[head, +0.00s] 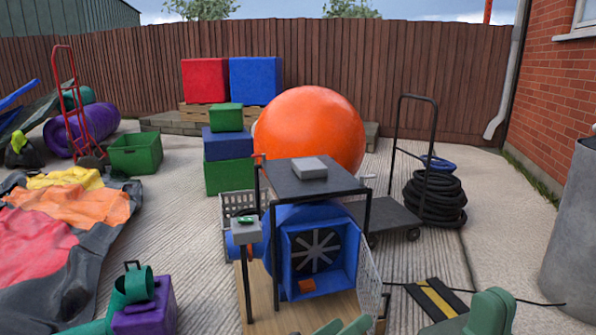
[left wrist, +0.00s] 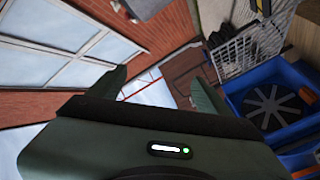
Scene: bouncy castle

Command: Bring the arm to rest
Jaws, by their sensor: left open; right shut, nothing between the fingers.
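My left gripper (head: 343,326) shows at the bottom edge of the head view, in front of the blower, with only its green fingertips in the picture. In the left wrist view its two fingers (left wrist: 162,88) stand wide apart with nothing between them. My right gripper (head: 488,312) shows as a green shape at the bottom right of the head view, beside a black and yellow mat. It is shut and empty. Most of both arms is out of the picture.
A blue blower (head: 288,262) in a trolley with a grey top (head: 310,182) stands close ahead. A black hand cart (head: 385,214) and coiled hose (head: 435,200) are beyond. A purple box (head: 146,316) is at bottom left.

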